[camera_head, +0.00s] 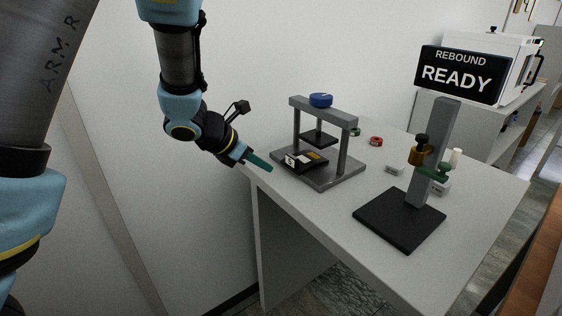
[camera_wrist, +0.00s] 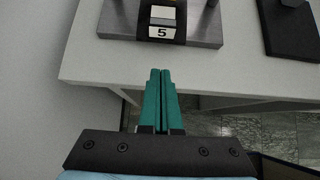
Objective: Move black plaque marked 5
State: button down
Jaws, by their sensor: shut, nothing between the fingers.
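The black plaque (camera_head: 304,160) lies on the base of the grey press, under its black platen, with a white label on its front edge. In the wrist view the black plaque (camera_wrist: 177,36) shows at the top, and its label reads 5. My gripper (camera_head: 270,167) is shut and empty, just left of the press near the table's edge. In the wrist view my gripper (camera_wrist: 160,72) has its green fingers together, pointing toward the plaque and apart from it. The back of the plaque is out of the wrist view.
The grey press (camera_head: 346,161) has a blue knob (camera_head: 320,100) on top. A stand with a black base (camera_head: 400,219) is at right. Small white blocks (camera_head: 394,170) and a red ring (camera_head: 376,141) lie behind. A READY sign (camera_head: 462,74) stands farther back.

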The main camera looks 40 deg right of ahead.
aim_at(290, 166)
jog(key=d, duration=0.1)
jog(key=d+f+p, duration=0.1)
jog(key=d, duration=0.1)
jog(key=d+p, duration=0.1)
jog(key=d, duration=0.1)
jog(key=shift+s+d+f, duration=0.15)
jog(key=shift+d+f, duration=0.1)
jog(key=shift+d+f, duration=0.1)
jog(key=shift+d+f+b, duration=0.25)
jog(key=shift+d+b, duration=0.35)
jog(key=shift+b, duration=0.4)
jog(key=shift+s+d+r+b, duration=0.15)
jog(key=shift+d+b, duration=0.2)
jog(key=shift+d, duration=0.55)
jog(key=shift+d+r+b, duration=0.15)
jog(key=shift+d+b, duration=0.2)
jog(key=shift+d, duration=0.55)
